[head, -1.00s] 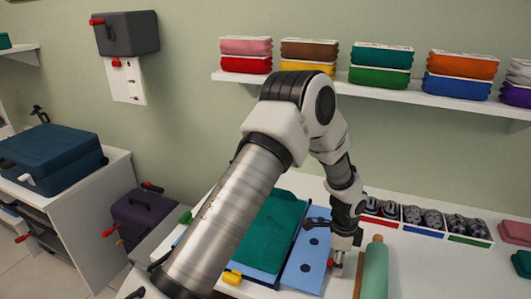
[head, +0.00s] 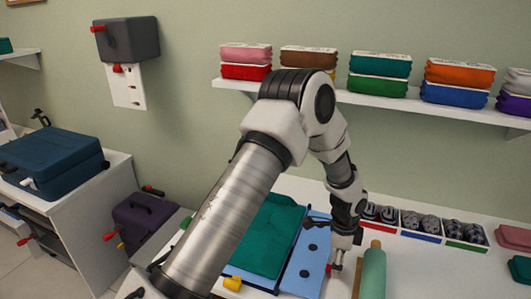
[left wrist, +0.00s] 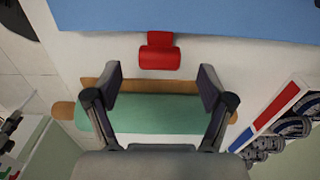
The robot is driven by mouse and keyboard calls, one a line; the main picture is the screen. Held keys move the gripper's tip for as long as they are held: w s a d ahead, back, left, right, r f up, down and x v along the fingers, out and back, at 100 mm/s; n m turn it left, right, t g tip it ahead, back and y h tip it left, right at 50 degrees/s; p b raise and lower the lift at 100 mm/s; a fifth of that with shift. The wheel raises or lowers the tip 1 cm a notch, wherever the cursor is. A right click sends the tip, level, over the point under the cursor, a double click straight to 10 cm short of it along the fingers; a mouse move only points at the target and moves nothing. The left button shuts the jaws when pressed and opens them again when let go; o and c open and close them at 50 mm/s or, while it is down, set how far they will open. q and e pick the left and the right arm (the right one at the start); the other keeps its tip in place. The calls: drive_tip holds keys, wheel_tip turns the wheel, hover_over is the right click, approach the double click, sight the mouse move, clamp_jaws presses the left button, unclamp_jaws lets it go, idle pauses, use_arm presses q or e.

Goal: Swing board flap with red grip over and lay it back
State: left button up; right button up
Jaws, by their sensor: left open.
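A light blue folding board (head: 305,266) lies on the white counter with a folded green garment (head: 262,240) on it. Its right-hand flap has dark round holes and lies flat. The red grip (head: 328,268) stands out from the flap's right edge; it also shows in the left wrist view (left wrist: 160,52), beside the blue board edge (left wrist: 200,16). My left gripper (left wrist: 160,82) is open, its two fingers spread either side of the line of the red grip and slightly short of it. In the head view the left gripper (head: 337,262) is just beside the grip. My right gripper is not in view.
A green roll with wooden ends (head: 374,272) lies right of the gripper and under its fingers in the left wrist view (left wrist: 150,115). A divided tray (head: 420,235) stands behind it. A yellow grip (head: 232,284) shows at the board's front. A shelf (head: 400,103) holds folded clothes.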

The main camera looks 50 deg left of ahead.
use_arm(q)
wheel_tip(320, 180, up, 6)
drive_tip(key=p, duration=0.4)
drive_tip(key=shift+r+p, duration=0.2)
drive_tip(key=shift+p, duration=0.15)
drive_tip(key=shift+f, duration=0.1)
idle(1.0)
